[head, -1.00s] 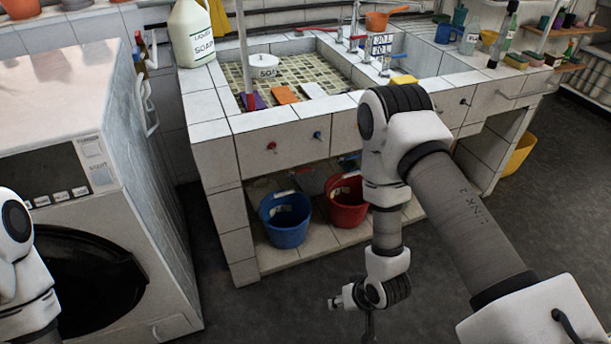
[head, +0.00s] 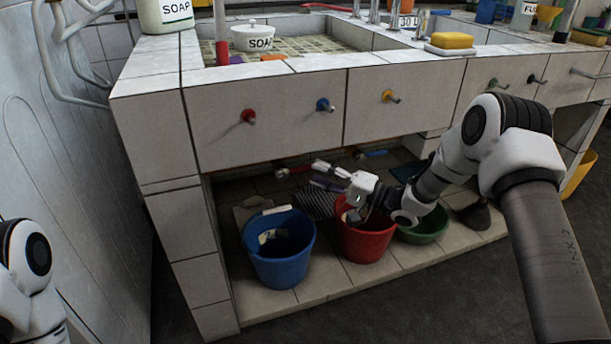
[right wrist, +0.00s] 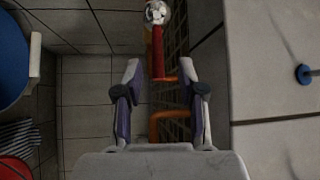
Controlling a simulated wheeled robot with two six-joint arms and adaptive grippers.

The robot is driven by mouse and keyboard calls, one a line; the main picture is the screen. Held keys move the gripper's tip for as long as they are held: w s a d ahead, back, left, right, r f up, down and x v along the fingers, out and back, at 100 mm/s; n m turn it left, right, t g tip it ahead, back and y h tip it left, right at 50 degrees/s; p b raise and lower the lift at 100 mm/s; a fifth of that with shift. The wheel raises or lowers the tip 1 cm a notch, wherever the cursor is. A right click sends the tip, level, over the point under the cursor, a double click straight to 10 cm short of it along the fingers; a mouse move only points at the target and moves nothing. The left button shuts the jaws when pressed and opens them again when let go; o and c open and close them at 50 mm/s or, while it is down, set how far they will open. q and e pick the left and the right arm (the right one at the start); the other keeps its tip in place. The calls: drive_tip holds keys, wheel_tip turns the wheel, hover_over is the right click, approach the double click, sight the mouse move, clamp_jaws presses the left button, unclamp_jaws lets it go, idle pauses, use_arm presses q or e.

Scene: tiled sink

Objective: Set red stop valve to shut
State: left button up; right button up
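The red stop valve (head: 284,172) sits under the sink near the back wall, a metal body with a red lever. In the right wrist view its red lever (right wrist: 158,50) runs from a shiny round metal end straight toward my right gripper. My right gripper (head: 320,175) is under the sink, just right of the valve and above the red bucket. In the wrist view the right gripper (right wrist: 161,72) is open. The lever's near end appears between the fingertips, with gaps on both sides; contact cannot be told. Of my left arm only a link shows; its gripper is out of view.
A blue bucket (head: 279,260), a red bucket (head: 368,243) and a green basin (head: 425,228) stand on the tiled shelf. Red (head: 247,116), blue (head: 324,104) and yellow (head: 388,97) knobs stick out of the sink front above. A blue lever (head: 371,154) lies farther right.

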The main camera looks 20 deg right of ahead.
sight(304, 169)
drive_tip(key=x, duration=0.1)
drive_tip(key=b+x, duration=0.1)
drive_tip(key=x, duration=0.2)
drive_tip(key=shift+w+a+f+b, duration=0.15)
drive_tip(key=shift+w+f+b, duration=0.05)
drive_tip(key=shift+f+b, duration=0.1)
drive_tip(key=shift+w+a+r, duration=0.15)
drive_tip(key=shift+r, duration=0.05)
clamp_jaws()
drive_tip(key=shift+f, duration=0.1)
